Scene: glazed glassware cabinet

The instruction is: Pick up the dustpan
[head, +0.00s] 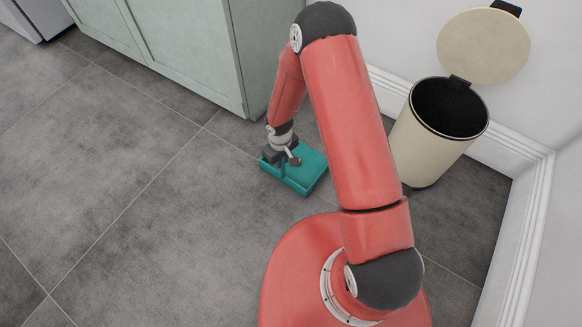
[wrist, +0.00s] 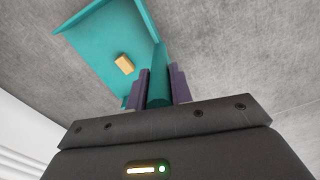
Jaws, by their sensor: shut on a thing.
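The teal dustpan (head: 309,171) is at floor level, left of the bin, below my forearm; I cannot tell whether it touches the floor. My gripper (head: 274,160) is over its left side. In the wrist view my gripper (wrist: 160,74) has its two purple fingers closed on either side of the dustpan's teal handle. The dustpan's pan (wrist: 98,42) extends up and left from there. A small tan block (wrist: 124,64) lies in the pan. The gripped part of the handle is partly hidden by the fingers.
A cream bin (head: 428,143) with its round lid (head: 484,46) raised stands right of my arm, by the wall. A pale green cabinet (head: 190,45) stands behind. The grey tiled floor (head: 120,210) to the left is clear.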

